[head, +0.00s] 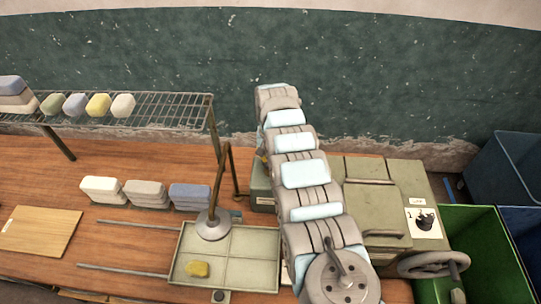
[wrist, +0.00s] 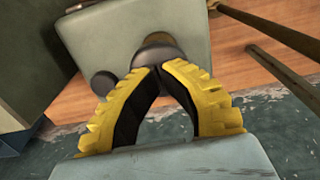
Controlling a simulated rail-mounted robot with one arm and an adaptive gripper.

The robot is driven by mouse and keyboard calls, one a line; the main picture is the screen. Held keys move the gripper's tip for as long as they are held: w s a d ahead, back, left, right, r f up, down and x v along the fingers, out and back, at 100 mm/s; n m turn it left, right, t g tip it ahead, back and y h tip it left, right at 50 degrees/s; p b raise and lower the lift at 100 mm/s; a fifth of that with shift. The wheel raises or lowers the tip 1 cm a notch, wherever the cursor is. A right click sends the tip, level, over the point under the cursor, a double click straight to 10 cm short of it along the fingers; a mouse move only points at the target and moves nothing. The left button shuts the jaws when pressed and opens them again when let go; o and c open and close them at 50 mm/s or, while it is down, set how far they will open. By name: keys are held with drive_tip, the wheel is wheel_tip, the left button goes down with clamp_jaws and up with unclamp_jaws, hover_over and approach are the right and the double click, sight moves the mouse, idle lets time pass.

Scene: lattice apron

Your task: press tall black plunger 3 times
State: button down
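In the wrist view, a black domed knob (wrist: 155,52), which looks like the tall black plunger, stands on a pale grey-green box (wrist: 135,25). A second, smaller black knob (wrist: 104,83) is on the same box, to its left. My gripper (wrist: 157,68) has yellow ribbed fingers with black inner pads. Its fingertips come together right at the domed knob's near edge and overlap it in the picture. I cannot tell whether they touch it. Nothing shows held between the fingers. In the head view my arm hides the plunger and nearly all of the gripper.
A lamp (head: 213,224) stands by a divided tray (head: 250,245) holding a yellow lump. Stacked blocks (head: 146,193) and a wire shelf (head: 170,108) are left. A green machine box (head: 372,205) with a handwheel (head: 433,264) and a green bin (head: 480,240) are right.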

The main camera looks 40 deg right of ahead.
drive_tip(key=shift+r+p, duration=2.25)
drive_tip(key=shift+r, duration=0.15)
drive_tip(key=shift+f, duration=0.2)
drive_tip(key=shift+f+b, duration=2.45)
drive_tip(key=shift+f, duration=0.45)
drive_tip(key=shift+r+p, duration=2.95)
drive_tip(key=shift+r, duration=0.15)
wheel_tip(320, 180, up, 5)
drive_tip(key=p, duration=0.3)
drive_tip(key=shift+f+p, duration=0.1)
drive_tip(key=shift+p, duration=0.2)
drive_tip(key=shift+s, duration=0.1)
